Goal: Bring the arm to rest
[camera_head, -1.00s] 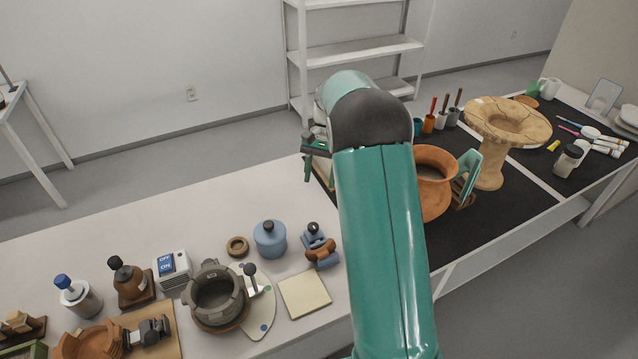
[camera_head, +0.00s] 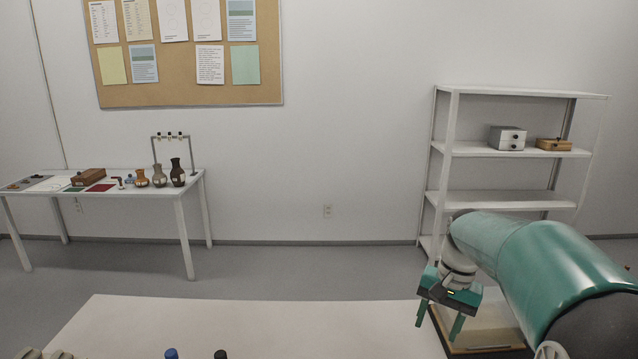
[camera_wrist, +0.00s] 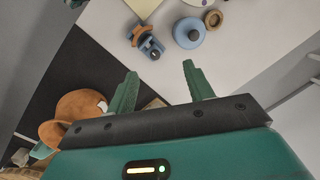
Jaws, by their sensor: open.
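My gripper (camera_head: 438,319) shows at the lower right of the head view, at the end of my green arm. Its two fingers point down and stand apart with nothing between them. In the wrist view the open fingers (camera_wrist: 158,88) are above the white worktable (camera_wrist: 245,50). The gripper is clear of the things below it and touches none of them.
In the wrist view, a blue lidded jar (camera_wrist: 188,33), a blue and brown clamp-like thing (camera_wrist: 146,40) and a brown ring (camera_wrist: 213,19) lie beyond the fingers. An orange pot (camera_wrist: 75,115) is at left on a black mat (camera_wrist: 70,72). A shelf (camera_head: 520,148) and a side table (camera_head: 190,200) stand by the wall.

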